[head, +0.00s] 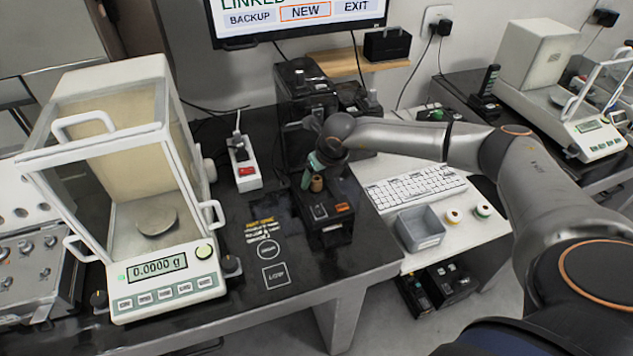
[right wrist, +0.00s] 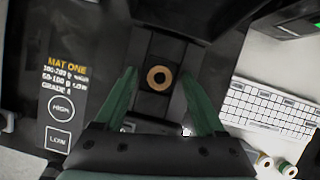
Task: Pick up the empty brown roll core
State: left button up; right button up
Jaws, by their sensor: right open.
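The brown roll core (head: 317,183) stands upright on the black printer-like device (head: 325,215) on the dark table. In the right wrist view the core (right wrist: 159,78) shows from above as a tan ring with a dark hole. My right gripper (head: 312,171) is just above and beside the core in the head view. In the right wrist view its two green fingers (right wrist: 158,100) are spread wide, one on each side of the core and apart from it. The gripper is open and empty. My left gripper is in neither view.
A balance with a glass draft shield (head: 125,180) stands at the left, reading 0.0000 g. A power strip (head: 244,165) lies behind the printed mat (head: 268,228). At the right are a keyboard (head: 413,188), a grey bin (head: 420,228) and two small rolls (head: 484,209).

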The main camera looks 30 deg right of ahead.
grip_shut()
dwell(0.6)
